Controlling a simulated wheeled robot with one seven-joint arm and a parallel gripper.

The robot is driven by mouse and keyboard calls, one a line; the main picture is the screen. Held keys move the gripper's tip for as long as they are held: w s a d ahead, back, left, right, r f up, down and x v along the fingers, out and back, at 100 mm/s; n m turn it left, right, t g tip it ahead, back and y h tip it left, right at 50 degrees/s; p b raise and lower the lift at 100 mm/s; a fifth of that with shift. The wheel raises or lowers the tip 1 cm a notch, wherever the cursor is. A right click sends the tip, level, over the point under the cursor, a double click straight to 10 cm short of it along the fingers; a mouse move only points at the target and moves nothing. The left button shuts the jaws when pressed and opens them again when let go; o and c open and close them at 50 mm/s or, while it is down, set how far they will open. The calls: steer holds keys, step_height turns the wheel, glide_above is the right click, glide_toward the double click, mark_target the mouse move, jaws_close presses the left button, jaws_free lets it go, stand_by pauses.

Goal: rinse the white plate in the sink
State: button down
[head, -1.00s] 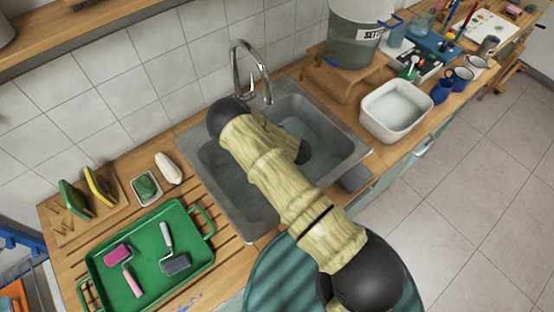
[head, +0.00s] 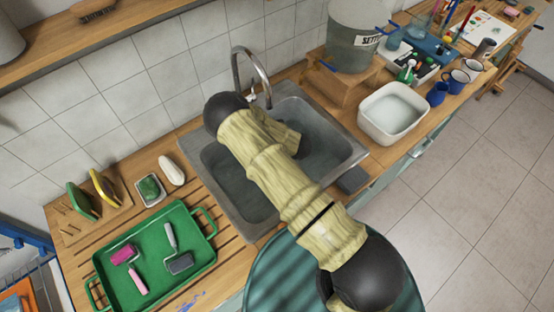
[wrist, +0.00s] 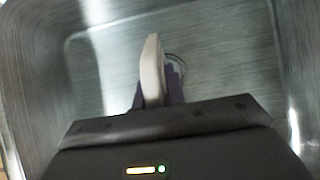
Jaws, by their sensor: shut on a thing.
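The steel sink (head: 232,190) is set in the wooden counter, with a curved tap (head: 240,55) at its back edge. My arm reaches over the sink and hides my gripper in the head view. In the wrist view my gripper (wrist: 158,98) points down into the basin (wrist: 220,60). It is shut on a pale, cream-white thing seen edge-on, which looks like the white plate (wrist: 152,62). The round drain shows just behind it. No running water can be made out.
A green tray (head: 150,285) with two paint rollers lies on the counter at left.

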steer(key=shift+r+p, duration=5)
steer(key=shift+r, duration=2.55)
